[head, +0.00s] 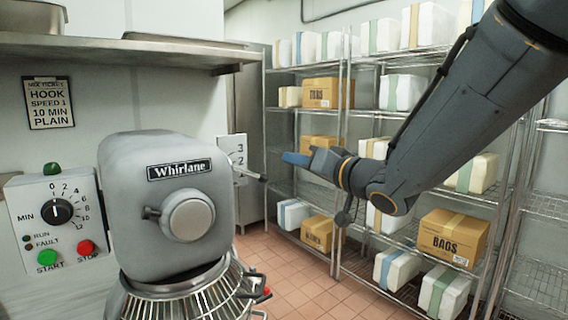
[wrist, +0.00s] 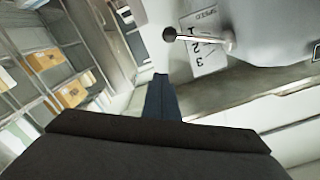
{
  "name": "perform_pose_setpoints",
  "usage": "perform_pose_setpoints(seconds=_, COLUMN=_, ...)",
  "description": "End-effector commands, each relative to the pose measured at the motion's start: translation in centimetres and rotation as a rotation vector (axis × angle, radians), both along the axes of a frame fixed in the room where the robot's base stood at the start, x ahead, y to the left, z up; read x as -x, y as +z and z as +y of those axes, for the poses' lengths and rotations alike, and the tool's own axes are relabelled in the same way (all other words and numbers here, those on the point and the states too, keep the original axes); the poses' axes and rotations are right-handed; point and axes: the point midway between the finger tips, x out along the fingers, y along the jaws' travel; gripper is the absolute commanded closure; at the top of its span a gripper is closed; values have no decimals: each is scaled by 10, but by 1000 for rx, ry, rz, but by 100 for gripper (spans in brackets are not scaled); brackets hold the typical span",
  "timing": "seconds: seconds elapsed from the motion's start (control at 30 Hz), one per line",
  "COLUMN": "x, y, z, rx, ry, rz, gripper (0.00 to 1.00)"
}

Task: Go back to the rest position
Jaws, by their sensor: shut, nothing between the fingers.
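My gripper (head: 297,160) is shut and empty, with its blue fingers pointing left toward the Whirlane mixer (head: 150,190). It appears in the air to the right of the mixer's speed plate (head: 238,152) and speed lever (head: 250,176), apart from both in the picture. In the wrist view the shut fingers (wrist: 161,98) point up the frame. The lever's black knob (wrist: 169,34) and the numbered plate (wrist: 208,52) lie beyond them, seen upside down. Which number the lever points to is hard to tell.
A control box (head: 52,222) with a dial and green and red buttons stands left of the mixer. A steel shelf (head: 120,50) hangs above. Wire racks (head: 345,120) with cartons stand behind my arm.

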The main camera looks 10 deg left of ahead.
Motion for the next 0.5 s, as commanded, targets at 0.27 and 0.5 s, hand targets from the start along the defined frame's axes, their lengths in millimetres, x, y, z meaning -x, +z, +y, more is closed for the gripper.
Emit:
perform_pose_setpoints(seconds=0.27, x=18, y=-1, z=-23, rx=0, ry=-3, rz=0, gripper=100)
perform_pose_setpoints(seconds=0.5, x=-1, y=-44, z=-69, rx=127, ry=-167, rz=59, gripper=100)
